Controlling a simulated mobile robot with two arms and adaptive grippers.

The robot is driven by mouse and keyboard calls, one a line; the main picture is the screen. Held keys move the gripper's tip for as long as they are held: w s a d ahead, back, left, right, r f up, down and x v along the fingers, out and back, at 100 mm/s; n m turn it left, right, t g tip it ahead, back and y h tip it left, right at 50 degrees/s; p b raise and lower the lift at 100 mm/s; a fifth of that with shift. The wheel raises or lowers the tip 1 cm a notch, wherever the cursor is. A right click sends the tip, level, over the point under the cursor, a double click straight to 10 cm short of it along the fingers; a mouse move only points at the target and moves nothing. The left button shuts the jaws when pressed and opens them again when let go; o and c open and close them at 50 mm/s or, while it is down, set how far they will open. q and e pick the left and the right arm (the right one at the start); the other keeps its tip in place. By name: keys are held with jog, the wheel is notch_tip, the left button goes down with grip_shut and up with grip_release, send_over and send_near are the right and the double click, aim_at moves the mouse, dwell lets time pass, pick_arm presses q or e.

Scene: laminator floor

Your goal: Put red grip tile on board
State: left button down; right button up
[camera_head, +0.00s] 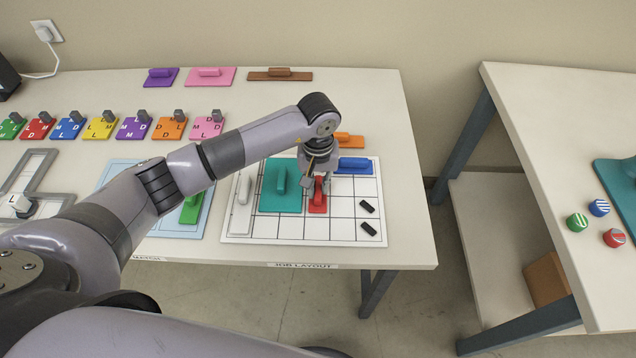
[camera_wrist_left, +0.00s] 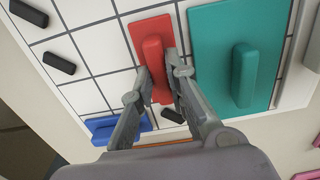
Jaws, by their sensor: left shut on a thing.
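The red grip tile (camera_head: 318,205) is on the white gridded board (camera_head: 290,238), right of the teal grip tile (camera_head: 268,202). My left gripper (camera_head: 318,182) is over it with fingers down. In the left wrist view the red tile (camera_wrist_left: 146,38) lies flat against the grid, and the left gripper's fingers (camera_wrist_left: 160,80) close on both sides of its raised handle. I cannot tell whether the tile fully touches the board. A blue tile (camera_head: 356,166) is at the board's far right corner. My right gripper is not in view.
Black blocks (camera_head: 367,206) sit on the board's right part. A white grip tile (camera_head: 241,208) is at its left. An orange tile (camera_head: 350,140) lies behind the board. Lettered tiles (camera_head: 133,127) line the left. Another table (camera_head: 560,130) stands right, across a gap.

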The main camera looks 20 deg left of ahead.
aim_at(318, 187)
pick_arm(q)
jog(key=c, duration=1.6)
grip_release()
jog(key=shift+r+p, duration=0.15)
jog(key=shift+p, duration=0.15)
jog(key=shift+w+r+b, duration=0.1)
jog(key=shift+r+b, duration=0.2)
jog(key=shift+r, duration=0.05)
notch_tip(318, 187, up, 11)
jog(key=b, duration=0.2)
jog(key=shift+r+b, duration=0.1)
jog(key=shift+b, duration=0.3)
